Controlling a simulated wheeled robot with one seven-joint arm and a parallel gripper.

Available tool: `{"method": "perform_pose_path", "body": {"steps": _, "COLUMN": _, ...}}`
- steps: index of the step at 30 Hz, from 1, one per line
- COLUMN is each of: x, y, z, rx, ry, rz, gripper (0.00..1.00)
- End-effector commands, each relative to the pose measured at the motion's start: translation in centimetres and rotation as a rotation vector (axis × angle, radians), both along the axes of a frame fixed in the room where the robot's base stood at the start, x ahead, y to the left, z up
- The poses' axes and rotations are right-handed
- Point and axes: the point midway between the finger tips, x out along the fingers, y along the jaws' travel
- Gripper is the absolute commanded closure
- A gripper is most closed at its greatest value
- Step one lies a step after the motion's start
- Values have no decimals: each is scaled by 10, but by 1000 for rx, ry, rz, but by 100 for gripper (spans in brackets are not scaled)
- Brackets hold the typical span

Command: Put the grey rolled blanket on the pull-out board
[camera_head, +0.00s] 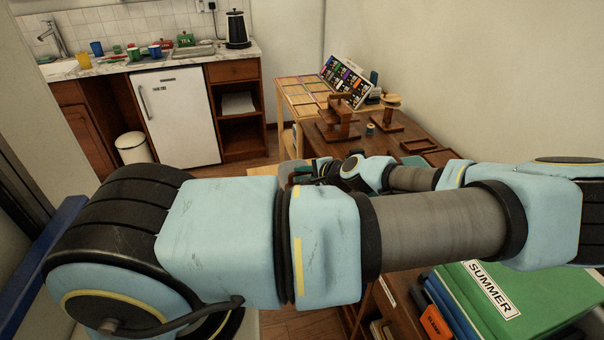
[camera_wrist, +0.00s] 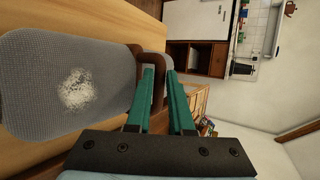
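The grey rolled blanket (camera_wrist: 105,85) fills the left of the wrist view, with a whitish patch on its grey face and a brown handle (camera_wrist: 154,48) at its side. My gripper (camera_wrist: 160,72) has its two green fingers on either side of the handle and appears shut on it. A light wooden board (camera_wrist: 100,22) lies behind the blanket; I cannot tell whether they touch. In the head view, my arm hides most of the gripper (camera_head: 303,174) and the blanket; a small light wooden edge (camera_head: 262,170) shows beside them.
A dark wooden desk (camera_head: 385,143) with wooden stands is beyond my arm. A green binder marked SUMMER (camera_head: 535,290) lies near right. A white fridge (camera_head: 178,118), counter and white bin (camera_head: 133,147) stand at the back left. Some floor between is clear.

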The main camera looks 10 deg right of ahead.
Motion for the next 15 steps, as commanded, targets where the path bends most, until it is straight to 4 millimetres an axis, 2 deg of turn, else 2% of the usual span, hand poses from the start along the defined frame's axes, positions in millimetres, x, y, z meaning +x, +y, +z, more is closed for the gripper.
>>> {"method": "perform_pose_path", "body": {"steps": 1, "x": 0, "y": 0, "z": 0, "rx": 0, "ry": 0, "rz": 0, "gripper": 75}}
{"method": "perform_pose_path", "body": {"steps": 7, "x": 0, "y": 0, "z": 0, "rx": 1, "ry": 0, "rz": 1, "gripper": 52}}
{"method": "perform_pose_path", "body": {"steps": 15, "x": 0, "y": 0, "z": 1, "rx": 0, "ry": 0, "rz": 0, "gripper": 51}}
